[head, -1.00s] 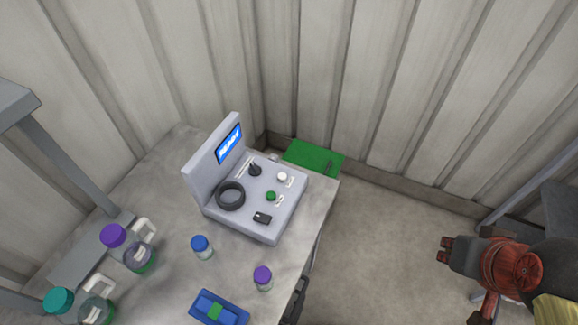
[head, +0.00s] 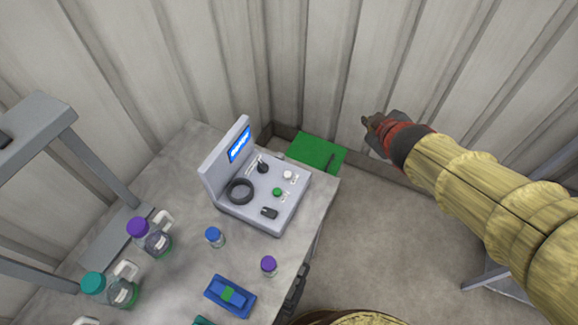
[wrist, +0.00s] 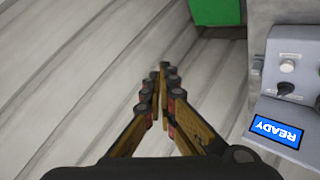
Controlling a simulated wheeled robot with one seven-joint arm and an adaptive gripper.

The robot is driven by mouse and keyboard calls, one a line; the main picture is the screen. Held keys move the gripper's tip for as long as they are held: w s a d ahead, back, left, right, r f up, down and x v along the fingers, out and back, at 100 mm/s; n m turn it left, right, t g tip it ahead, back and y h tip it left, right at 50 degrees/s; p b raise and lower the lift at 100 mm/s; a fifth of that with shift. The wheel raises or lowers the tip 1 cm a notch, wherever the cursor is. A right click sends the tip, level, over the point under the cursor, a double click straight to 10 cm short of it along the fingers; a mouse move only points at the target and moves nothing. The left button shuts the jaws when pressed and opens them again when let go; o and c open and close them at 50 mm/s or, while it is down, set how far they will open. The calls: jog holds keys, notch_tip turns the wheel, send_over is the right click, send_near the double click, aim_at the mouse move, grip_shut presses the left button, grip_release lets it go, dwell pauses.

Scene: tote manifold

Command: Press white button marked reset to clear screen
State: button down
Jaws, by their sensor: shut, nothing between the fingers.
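The grey control console (head: 262,208) stands on the table with its upright panel at the left. Its blue screen (head: 240,144) is lit and reads "READY" in the wrist view (wrist: 277,131). The white button (head: 288,174) is on the console's sloping top, near the back right; a pale round button also shows in the wrist view (wrist: 287,66). A green button (head: 277,191) sits in front of it. My gripper (head: 367,121) is shut and empty, in the air to the right of the console and apart from it. Its fingertips meet in the wrist view (wrist: 163,68).
The console also bears a black ring (head: 239,191), a black lever (head: 263,168) and a black switch (head: 269,213). Bottles with purple (head: 137,226), blue (head: 213,233) and teal lids and a blue case (head: 230,296) stand nearer. Corrugated walls are close behind my gripper.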

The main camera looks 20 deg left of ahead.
jog(key=s+a+f+n+g+y+p, duration=0.1)
jog(key=s+a+f+n+g+y, duration=0.15)
jog(key=a, duration=0.45)
jog(key=s+a+f+n+g+y+p, duration=0.1)
jog(key=a+f+n+p, duration=0.15)
jog(key=a, duration=0.45)
jog(key=n+g+y, duration=0.1)
jog(key=n+g, duration=0.2)
jog(key=n, duration=0.1)
send_over(286, 176)
notch_tip(286, 176, down, 4)
jog(key=shift+f, duration=0.2)
jog(key=shift+f, duration=0.1)
notch_tip(286, 176, down, 7)
jog(key=b, duration=0.7)
jog(key=shift+f, duration=0.15)
jog(key=shift+f+b, duration=0.65)
jog(key=shift+f, duration=0.35)
